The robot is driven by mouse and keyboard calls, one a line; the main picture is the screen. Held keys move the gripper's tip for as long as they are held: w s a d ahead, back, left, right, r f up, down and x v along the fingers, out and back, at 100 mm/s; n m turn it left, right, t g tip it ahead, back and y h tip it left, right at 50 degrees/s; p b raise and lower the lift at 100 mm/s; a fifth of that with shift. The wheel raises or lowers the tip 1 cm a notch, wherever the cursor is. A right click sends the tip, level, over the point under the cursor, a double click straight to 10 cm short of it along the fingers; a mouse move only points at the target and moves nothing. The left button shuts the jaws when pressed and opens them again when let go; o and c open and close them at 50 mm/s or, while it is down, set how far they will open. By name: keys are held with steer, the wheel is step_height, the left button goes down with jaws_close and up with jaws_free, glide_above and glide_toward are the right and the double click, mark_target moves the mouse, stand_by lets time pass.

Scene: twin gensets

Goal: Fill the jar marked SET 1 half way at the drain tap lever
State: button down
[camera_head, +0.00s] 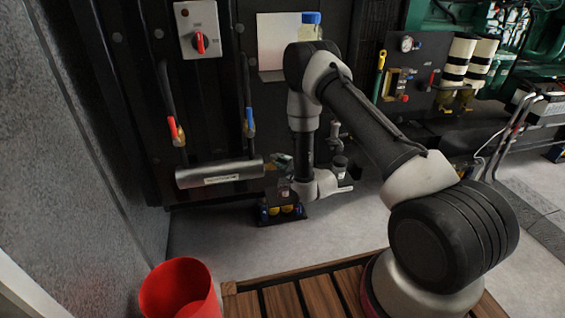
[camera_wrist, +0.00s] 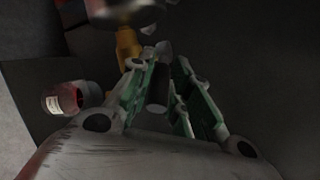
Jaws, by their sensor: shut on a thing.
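My gripper (camera_head: 282,163) reaches down to the right end of a silver cylinder low on the black panel. In the wrist view its green-padded fingers (camera_wrist: 162,92) are closed around a small grey piece (camera_wrist: 157,96), which looks like the drain tap lever. A brass-coloured fitting (camera_wrist: 127,46) is just beyond the fingers. A jar (camera_wrist: 64,99) with a pale label and dark red inside is left of the fingers, apart from them. Its label is too small to read, and its fill level is unclear. Another jar with a blue lid (camera_head: 311,18) stands up on the panel, partly hidden by my arm.
The silver cylinder (camera_head: 212,174) has red-handled (camera_head: 174,130) and blue-handled (camera_head: 249,122) valves above it. A black tray with yellow pieces (camera_head: 284,213) is on the floor below. A red bucket (camera_head: 180,288) stands in front. A grey wall (camera_head: 75,130) closes the left side.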

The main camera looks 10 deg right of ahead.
steer(key=shift+a, duration=0.1)
steer(key=shift+s+a+m+h, duration=0.2)
steer(key=shift+a+m+h, duration=0.3)
steer(key=shift+m+h, duration=0.95)
steer(key=shift+s+a+m+h, duration=0.15)
steer(key=shift+a+m+h, duration=0.3)
steer(key=shift+m+h, duration=1.05)
steer(key=shift+s+a+m+h, duration=0.2)
steer(key=shift+a+m+h, duration=0.5)
steer(key=shift+h, duration=1.35)
steer(key=shift+d+m, duration=0.2)
steer(key=shift+m, duration=0.05)
steer(key=c, duration=1.3)
jaws_free()
